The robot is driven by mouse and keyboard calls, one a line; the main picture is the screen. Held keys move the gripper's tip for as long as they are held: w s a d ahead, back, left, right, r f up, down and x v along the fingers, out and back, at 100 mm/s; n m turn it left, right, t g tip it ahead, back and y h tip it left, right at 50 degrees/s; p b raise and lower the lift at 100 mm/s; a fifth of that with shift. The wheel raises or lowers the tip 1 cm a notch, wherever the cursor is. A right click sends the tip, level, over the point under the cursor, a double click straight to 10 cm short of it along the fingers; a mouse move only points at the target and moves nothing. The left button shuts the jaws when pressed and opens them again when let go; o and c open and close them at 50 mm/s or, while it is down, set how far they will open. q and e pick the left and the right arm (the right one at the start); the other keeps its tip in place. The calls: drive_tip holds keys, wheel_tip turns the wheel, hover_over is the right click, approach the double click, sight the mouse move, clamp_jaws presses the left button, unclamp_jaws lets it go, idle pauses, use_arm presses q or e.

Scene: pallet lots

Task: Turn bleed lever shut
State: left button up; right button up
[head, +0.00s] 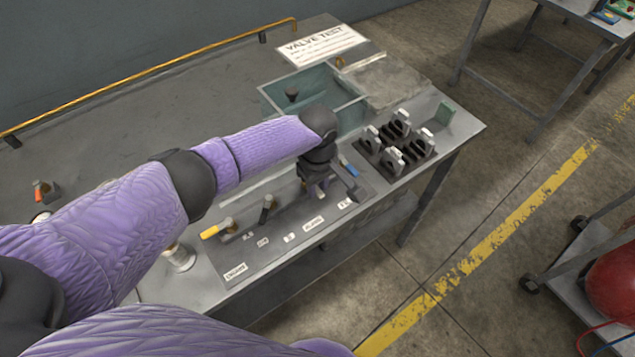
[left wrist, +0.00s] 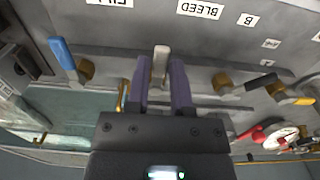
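The bleed lever (left wrist: 161,62) is a pale grey handle under the BLEED label (left wrist: 199,9) in the left wrist view. It stands between the two purple fingers of my left gripper (left wrist: 161,88). The fingers lie very close along its sides; whether both press on it is unclear. In the head view my left gripper (head: 317,186) is low over the valve panel (head: 285,255) and largely hides this lever. My right gripper is out of view.
A blue lever (head: 348,167) is on one side, a black lever (head: 267,209) and a yellow lever (head: 217,230) on the other. A teal open bin (head: 352,112) and a black rack with grey clips (head: 430,150) stand on the bench near the panel.

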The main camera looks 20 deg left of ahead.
use_arm(q)
clamp_jaws()
